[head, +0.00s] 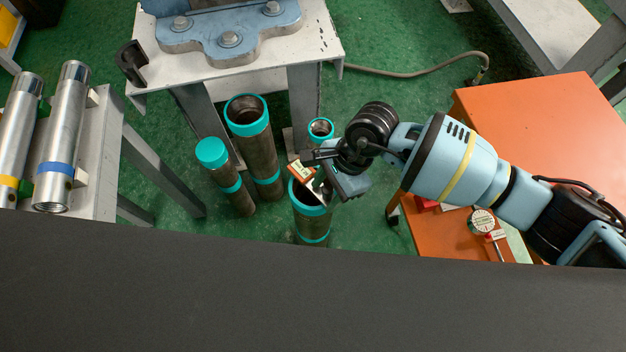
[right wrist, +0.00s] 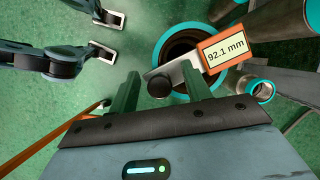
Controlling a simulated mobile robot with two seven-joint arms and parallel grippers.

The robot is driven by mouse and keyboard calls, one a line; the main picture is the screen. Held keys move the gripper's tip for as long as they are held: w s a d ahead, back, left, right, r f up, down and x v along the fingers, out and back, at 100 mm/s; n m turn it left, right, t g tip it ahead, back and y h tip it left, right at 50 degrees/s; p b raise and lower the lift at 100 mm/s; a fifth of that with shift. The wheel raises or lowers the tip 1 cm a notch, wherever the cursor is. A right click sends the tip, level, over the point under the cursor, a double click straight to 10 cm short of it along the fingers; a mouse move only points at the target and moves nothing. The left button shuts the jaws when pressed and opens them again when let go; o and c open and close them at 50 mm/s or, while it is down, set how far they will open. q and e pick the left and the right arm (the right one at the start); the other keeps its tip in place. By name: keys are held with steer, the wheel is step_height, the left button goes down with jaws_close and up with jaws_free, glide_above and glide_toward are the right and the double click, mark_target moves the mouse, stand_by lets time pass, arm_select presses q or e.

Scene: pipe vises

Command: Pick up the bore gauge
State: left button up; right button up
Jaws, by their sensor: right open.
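The bore gauge (head: 301,171) is a flat metal plate with an orange-framed label and a black knob. It sits at the mouth of a teal-rimmed pipe (head: 312,208). In the right wrist view the gauge (right wrist: 222,48) reads 92.1 mm, with the knob between my fingers. I cannot tell how far the plate goes into the pipe. My right gripper (head: 320,172) is over the pipe mouth. Its fingers are open in the right wrist view (right wrist: 160,78), one on each side of the knob. I cannot make out my left gripper.
Other teal-ended pipes (head: 249,125) stand close behind and left. An orange cart (head: 530,110) at right holds a dial gauge (head: 481,222). A bench with steel cylinders (head: 62,140) is at left.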

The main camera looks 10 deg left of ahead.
jaws_close()
steer(key=shift+r, duration=0.15)
steer(key=shift+r, duration=0.2)
steer(key=r, duration=0.3)
steer(key=shift+s+d, duration=0.1)
steer(key=shift+s, duration=0.25)
steer(key=s+d+r, duration=0.1)
steer(key=s+d, duration=0.3)
steer(key=s, duration=1)
steer(key=shift+s+r, duration=0.2)
steer(key=shift+s, duration=0.15)
